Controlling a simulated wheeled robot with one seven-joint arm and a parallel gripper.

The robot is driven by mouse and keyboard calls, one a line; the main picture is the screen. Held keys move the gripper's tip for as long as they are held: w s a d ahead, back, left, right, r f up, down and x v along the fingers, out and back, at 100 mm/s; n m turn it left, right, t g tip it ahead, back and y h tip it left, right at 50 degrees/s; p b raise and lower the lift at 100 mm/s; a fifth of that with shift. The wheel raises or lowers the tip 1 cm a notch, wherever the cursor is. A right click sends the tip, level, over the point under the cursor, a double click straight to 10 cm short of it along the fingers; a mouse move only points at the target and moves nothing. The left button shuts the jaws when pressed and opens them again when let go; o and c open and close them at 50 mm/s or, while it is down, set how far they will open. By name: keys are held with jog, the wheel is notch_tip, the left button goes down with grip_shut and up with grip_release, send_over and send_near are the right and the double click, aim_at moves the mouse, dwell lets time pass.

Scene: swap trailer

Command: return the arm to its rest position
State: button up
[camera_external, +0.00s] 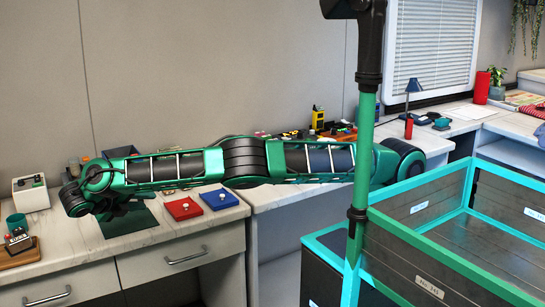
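My green and black arm stretches almost level across the picture, from beside the green post at right to the counter at left. Its far end is bent downward above the counter (75,262). My gripper (112,211) is small and dark there, at the left edge of a dark green mat (135,222). I cannot tell its fingers apart, whether it touches the mat, or whether it holds anything.
A red box (183,208) and a blue box (219,199) lie right of the mat. A white appliance (31,193), a green mug (17,226) and a wooden stand (20,252) are at left. A teal-rimmed crate (420,257) fills the right front.

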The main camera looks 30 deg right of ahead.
jog(key=w+d+r+m+g+y, duration=0.1)
jog(key=w+d+r+m+g, duration=0.3)
jog(key=w+d, duration=0.55)
jog(key=w+d+r+m+g+y, duration=0.1)
jog(key=w+d+r+m+g, duration=0.4)
jog(key=d, duration=0.7)
jog(key=w+d+r+m+g+y, duration=0.15)
jog(key=d+m, duration=0.45)
jog(key=d, duration=0.7)
jog(key=w+d+r+m+y, duration=0.1)
jog(key=d+r+m+y, duration=0.35)
jog(key=d, duration=0.85)
jog(key=s+d+m+y, duration=0.2)
jog(key=s+d+m, duration=1)
jog(key=d, duration=0.5)
jog(key=s+d+f+m+t, duration=0.1)
jog(key=s+d+m, duration=0.1)
jog(key=s, duration=0.6)
jog(key=s+d+f+m+t, duration=0.1)
jog(key=s+d+m, duration=0.2)
jog(key=s, duration=0.5)
jog(key=s+d+f+m+t, duration=0.1)
jog(key=s+d+f+m, duration=0.1)
jog(key=s+m, duration=0.3)
jog(key=s+d, duration=0.1)
jog(key=s, duration=0.3)
jog(key=shift+y, duration=0.3)
